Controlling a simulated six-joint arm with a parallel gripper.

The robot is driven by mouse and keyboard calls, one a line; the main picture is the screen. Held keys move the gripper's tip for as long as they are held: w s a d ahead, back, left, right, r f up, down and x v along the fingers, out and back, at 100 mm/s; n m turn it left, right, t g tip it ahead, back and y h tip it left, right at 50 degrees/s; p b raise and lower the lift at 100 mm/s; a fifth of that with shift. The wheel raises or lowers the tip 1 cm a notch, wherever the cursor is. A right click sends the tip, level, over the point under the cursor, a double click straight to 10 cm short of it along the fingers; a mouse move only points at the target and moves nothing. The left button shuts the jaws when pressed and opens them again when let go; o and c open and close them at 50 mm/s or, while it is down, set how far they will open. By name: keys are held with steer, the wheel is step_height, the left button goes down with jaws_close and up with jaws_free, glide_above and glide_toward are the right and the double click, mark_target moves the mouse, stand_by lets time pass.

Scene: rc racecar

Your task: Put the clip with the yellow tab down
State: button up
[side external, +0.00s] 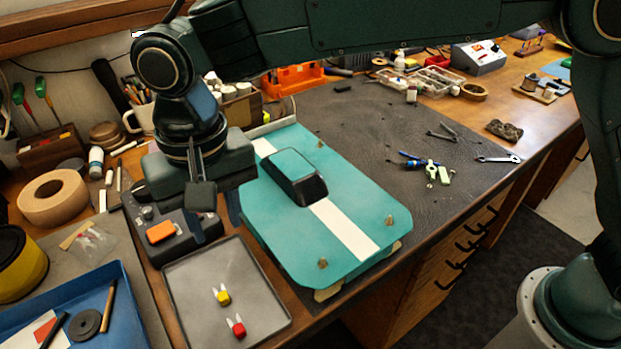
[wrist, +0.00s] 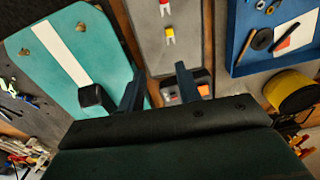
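The clip with the yellow tab (side external: 223,297) lies in the grey metal tray (side external: 186,309) at the front, with its pale prongs pointing away from the front edge. It also shows near the top of the wrist view (wrist: 169,31). A clip with a red tab (side external: 238,329) lies near it in the same tray, apart from it.
A dark device with an orange part (side external: 160,232) stands behind the tray. A blue bin (side external: 125,300) with tools and a yellow roll (side external: 22,265) are at the left. Pliers and a wrench (side external: 498,159) lie on the dark mat behind the car body.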

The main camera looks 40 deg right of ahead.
steer(key=s+d+r+t, duration=0.1)
steer(key=d+r, duration=0.3)
steer(key=d, duration=0.4)
steer(key=s+d+r+t+y, duration=0.1)
steer(key=d+r, duration=0.2)
steer(key=d, duration=0.5)
steer(key=s+d+r, duration=0.1)
steer(key=d+r, duration=0.3)
steer(key=d, duration=0.4)
steer(key=s+d+f+t+h, duration=0.1)
steer(key=s+d+f+t, duration=0.2)
steer(key=s+d, duration=1.2)
steer(key=shift+s+d+f+n, duration=0.3)
steer(key=shift+s+d+f, duration=0.15)
steer(key=shift+f, duration=0.35)
